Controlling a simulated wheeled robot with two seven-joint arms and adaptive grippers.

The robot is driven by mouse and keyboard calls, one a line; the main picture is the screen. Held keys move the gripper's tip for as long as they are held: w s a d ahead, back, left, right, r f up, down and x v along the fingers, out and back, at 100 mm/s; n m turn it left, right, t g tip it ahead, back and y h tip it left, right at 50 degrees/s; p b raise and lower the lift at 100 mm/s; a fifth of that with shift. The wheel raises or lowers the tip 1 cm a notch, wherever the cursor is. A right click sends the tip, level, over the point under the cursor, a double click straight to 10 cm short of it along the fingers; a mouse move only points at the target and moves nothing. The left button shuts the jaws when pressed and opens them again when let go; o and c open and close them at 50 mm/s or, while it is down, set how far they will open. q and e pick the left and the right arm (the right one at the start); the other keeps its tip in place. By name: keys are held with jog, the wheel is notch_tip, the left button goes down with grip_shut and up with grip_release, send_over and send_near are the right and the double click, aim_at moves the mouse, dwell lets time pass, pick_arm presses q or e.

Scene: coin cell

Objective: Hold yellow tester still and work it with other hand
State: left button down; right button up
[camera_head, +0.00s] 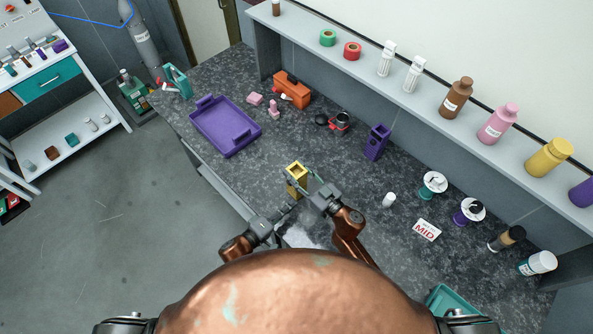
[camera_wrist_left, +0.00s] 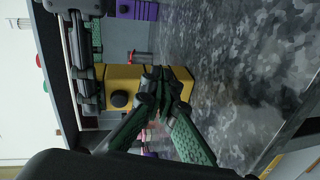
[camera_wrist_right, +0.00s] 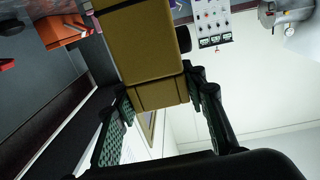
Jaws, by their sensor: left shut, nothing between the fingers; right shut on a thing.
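The yellow tester (camera_head: 297,172) stands on the dark speckled counter, with an open-looking top. My right gripper (camera_head: 312,183) is shut on it from the right. In the right wrist view the tester (camera_wrist_right: 143,45) fills the space between the fingers (camera_wrist_right: 160,92), and a dark knob (camera_wrist_right: 183,39) sticks out at its side. In the left wrist view the tester (camera_wrist_left: 122,78) shows a round black knob (camera_wrist_left: 120,99). My left gripper (camera_wrist_left: 166,84) is shut and empty, its fingertips close in front of the tester beside the knob. I cannot tell whether they touch it.
A purple tray (camera_head: 226,126), an orange toolbox (camera_head: 292,90) and a purple holder (camera_head: 376,141) stand farther back on the counter. A white bottle (camera_head: 389,200) and a MID card (camera_head: 427,230) lie to the right. The counter's front edge is near my left gripper.

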pick_arm(q)
jog(key=s+a+r+n+t+y, duration=0.1)
jog(key=s+a+r+n+y, duration=0.1)
jog(key=a+r+n+y, duration=0.55)
jog(key=w+d+f+m+y, duration=0.1)
jog(key=w+d+m, duration=0.1)
jog(key=w+d, duration=0.2)
jog(key=shift+w+d+f, duration=0.25)
jog(key=shift+w+d, duration=0.15)
jog(key=shift+w, duration=0.7)
jog(key=shift+d+m, duration=0.1)
jog(key=shift+m, duration=0.15)
dwell(0.5)
jog(key=shift+w+d, duration=0.25)
jog(key=shift+w, duration=0.05)
jog(key=shift+w+d, duration=0.1)
jog(key=shift+d, duration=0.05)
dwell(0.5)
jog(key=shift+s+a, duration=0.45)
jog(key=shift+a, duration=0.05)
